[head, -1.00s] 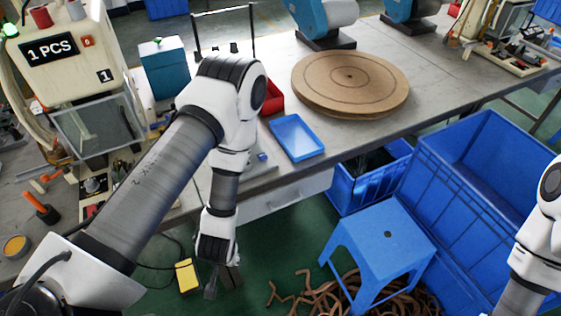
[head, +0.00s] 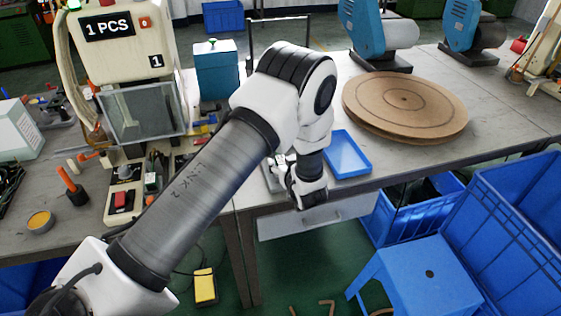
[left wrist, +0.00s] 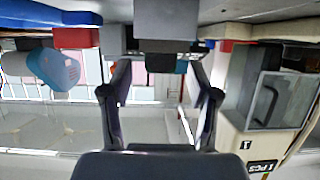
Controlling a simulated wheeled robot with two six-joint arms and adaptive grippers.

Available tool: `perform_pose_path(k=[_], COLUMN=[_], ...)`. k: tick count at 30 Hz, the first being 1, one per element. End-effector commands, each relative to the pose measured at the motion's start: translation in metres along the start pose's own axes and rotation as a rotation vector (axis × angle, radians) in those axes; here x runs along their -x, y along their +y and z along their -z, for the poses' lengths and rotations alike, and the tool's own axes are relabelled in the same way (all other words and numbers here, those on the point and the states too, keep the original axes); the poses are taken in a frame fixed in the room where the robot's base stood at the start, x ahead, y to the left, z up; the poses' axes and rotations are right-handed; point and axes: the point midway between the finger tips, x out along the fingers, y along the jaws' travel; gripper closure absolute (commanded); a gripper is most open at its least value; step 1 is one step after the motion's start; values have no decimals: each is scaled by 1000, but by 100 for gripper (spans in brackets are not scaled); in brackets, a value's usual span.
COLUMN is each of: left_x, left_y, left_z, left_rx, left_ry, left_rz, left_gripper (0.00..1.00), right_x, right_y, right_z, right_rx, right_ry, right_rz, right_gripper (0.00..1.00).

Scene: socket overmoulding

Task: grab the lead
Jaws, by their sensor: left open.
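My left gripper (left wrist: 160,85) shows in the left wrist view with its two fingers apart and nothing held between them. A grey block (left wrist: 165,20) with a dark part below it in the picture lies ahead of the fingers. In the head view, my left wrist is over the front edge of the table, and the fingers are mostly hidden or too small to make out. I cannot pick out the lead for certain. A few brown curved pieces (head: 327,308) lie on the floor at the bottom edge. My right gripper is not in view.
The machine with the "1 PCS" display (head: 120,50) stands left of my arm. A blue tray (head: 348,155) and a brown round disc (head: 405,105) are on the table to the right. A blue stool (head: 425,280) and a blue crate (head: 515,225) stand in front.

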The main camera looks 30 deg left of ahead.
Motion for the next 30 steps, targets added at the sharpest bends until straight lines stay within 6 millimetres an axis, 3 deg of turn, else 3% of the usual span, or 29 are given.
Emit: perform_pose_path(k=[4,10,11,15,16,30], left_x=[-22,-24,-24,-24,-24,-20], left_y=[0,0,0,0,0,0], left_z=[1,0,0,0,0,8], left_rx=[1,-1,-1,-1,-1,-1], left_ry=[-1,-1,-1,-1,-1,-1], left_rz=[1,0,0,0,0,0], left_gripper=[40,40,43,93,100,100], right_x=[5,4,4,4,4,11], right_y=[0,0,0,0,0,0], right_z=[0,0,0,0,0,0], right_rx=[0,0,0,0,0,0], right_ry=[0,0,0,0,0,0], right_rz=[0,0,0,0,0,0], right_gripper=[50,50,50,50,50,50])
